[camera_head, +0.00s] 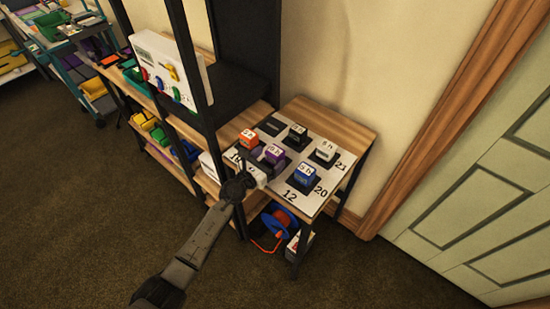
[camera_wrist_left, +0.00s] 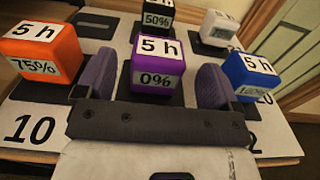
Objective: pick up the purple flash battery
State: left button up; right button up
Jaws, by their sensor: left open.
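The purple flash battery (camera_head: 274,155) stands upright in a dark slot of the white numbered board (camera_head: 300,202) on a small wooden table. In the left wrist view, the purple battery (camera_wrist_left: 157,66) shows "5 h" on top and "0%" on its front. My left gripper (camera_head: 257,174) is at the near edge of the board, just in front of that battery. Its two fingers (camera_wrist_left: 154,84) are open and appear to either side of the purple battery, with gaps on both sides. I cannot tell how far between them it is. My right gripper is not in view.
An orange battery (camera_wrist_left: 42,52) stands left of the purple one and a blue battery (camera_wrist_left: 250,77) right. Black (camera_head: 297,131) and white (camera_head: 326,150) ones stand behind. One slot (camera_head: 270,125) at the back is empty. A shelf post (camera_head: 225,150) rises to the left.

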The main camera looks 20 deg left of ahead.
aim_at(271, 156)
pick_arm(q)
jog(key=shift+b+x, duration=0.55)
jog(key=shift+x, duration=1.35)
jog(key=shift+r, duration=0.15)
jog(key=c, duration=1.2)
